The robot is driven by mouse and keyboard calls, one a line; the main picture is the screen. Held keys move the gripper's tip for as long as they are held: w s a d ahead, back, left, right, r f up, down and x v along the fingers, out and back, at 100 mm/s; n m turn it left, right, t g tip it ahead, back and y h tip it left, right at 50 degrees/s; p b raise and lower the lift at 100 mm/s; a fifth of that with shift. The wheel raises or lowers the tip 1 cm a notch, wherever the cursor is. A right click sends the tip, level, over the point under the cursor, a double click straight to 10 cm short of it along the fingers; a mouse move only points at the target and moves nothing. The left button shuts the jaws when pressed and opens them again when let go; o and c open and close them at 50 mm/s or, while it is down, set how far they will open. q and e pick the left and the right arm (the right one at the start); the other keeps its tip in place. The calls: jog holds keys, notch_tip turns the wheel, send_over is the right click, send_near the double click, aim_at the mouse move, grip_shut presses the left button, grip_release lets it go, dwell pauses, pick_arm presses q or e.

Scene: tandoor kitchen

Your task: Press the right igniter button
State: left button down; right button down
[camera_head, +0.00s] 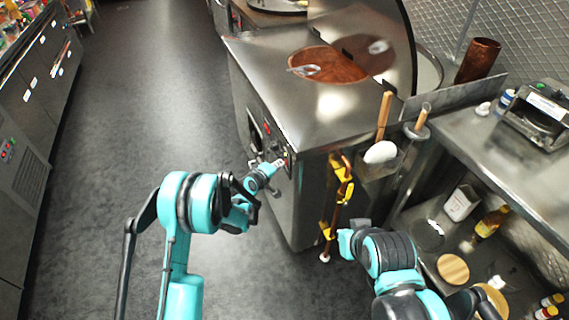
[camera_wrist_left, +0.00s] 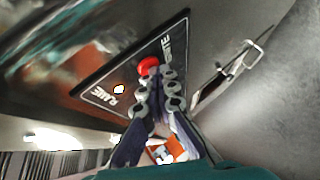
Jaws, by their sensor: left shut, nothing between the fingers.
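The tandoor's control panel (camera_head: 268,140) is on the front of the steel counter, with a small red part on it.
The tandoor mouth (camera_head: 325,65) is on top. The floor (camera_head: 130,120) to the left is clear.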

pick_arm(q)
jog(key=shift+s+a, duration=0.25)
jog(key=shift+a, duration=0.4)
jog(key=a, duration=0.1)
jog(key=s+a, duration=0.1)
jog(key=a, duration=0.2)
jog(key=shift+s+a, duration=0.25)
jog(key=shift+a, duration=0.15)
dwell(0.6)
